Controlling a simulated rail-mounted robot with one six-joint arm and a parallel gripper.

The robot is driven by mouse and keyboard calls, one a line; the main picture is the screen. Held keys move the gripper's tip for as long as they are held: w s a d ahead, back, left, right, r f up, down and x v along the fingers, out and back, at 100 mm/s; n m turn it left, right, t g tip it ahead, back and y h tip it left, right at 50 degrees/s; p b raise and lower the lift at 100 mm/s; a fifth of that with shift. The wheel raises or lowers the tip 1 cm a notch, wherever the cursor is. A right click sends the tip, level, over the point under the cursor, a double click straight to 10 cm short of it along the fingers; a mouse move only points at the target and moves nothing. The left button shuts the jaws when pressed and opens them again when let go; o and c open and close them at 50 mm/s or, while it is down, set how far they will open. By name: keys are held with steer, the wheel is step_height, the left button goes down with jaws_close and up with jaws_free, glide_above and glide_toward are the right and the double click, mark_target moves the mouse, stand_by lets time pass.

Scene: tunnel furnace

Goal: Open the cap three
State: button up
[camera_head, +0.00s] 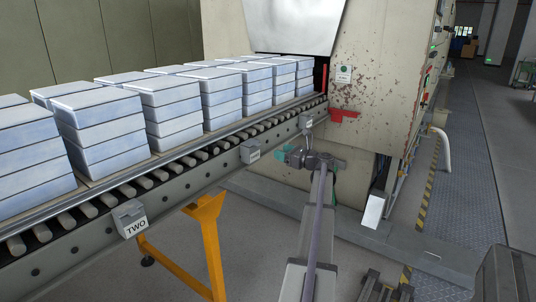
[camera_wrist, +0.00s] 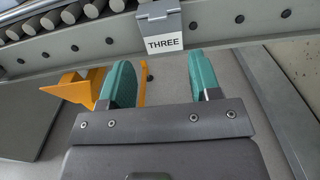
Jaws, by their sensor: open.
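Cap three is a small grey box with a white plate reading THREE (camera_wrist: 164,43), at the top middle of the wrist view, on the side of the conveyor rail. In the head view, the small grey box in the middle of the rail (camera_head: 250,152) appears to be it, though its label is too small to read. My gripper (camera_wrist: 160,68) has two teal fingers spread apart with nothing between them. The fingertips are below and either side of the label, apart from it. In the head view my gripper (camera_head: 284,155) is just right of that box.
A box labelled TWO (camera_head: 130,219) is nearer on the rail (camera_head: 185,190), and another small box (camera_head: 306,121) is farther along. Stacks of pale blocks (camera_head: 105,132) stand on the rollers. An orange support leg (camera_head: 208,240) is below. The furnace wall (camera_head: 375,65) rises at right.

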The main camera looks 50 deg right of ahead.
mark_target(259, 144)
steer(key=w, duration=1.1)
steer(key=shift+a+r, duration=0.1)
steer(key=shift+a, duration=0.1)
jaws_close()
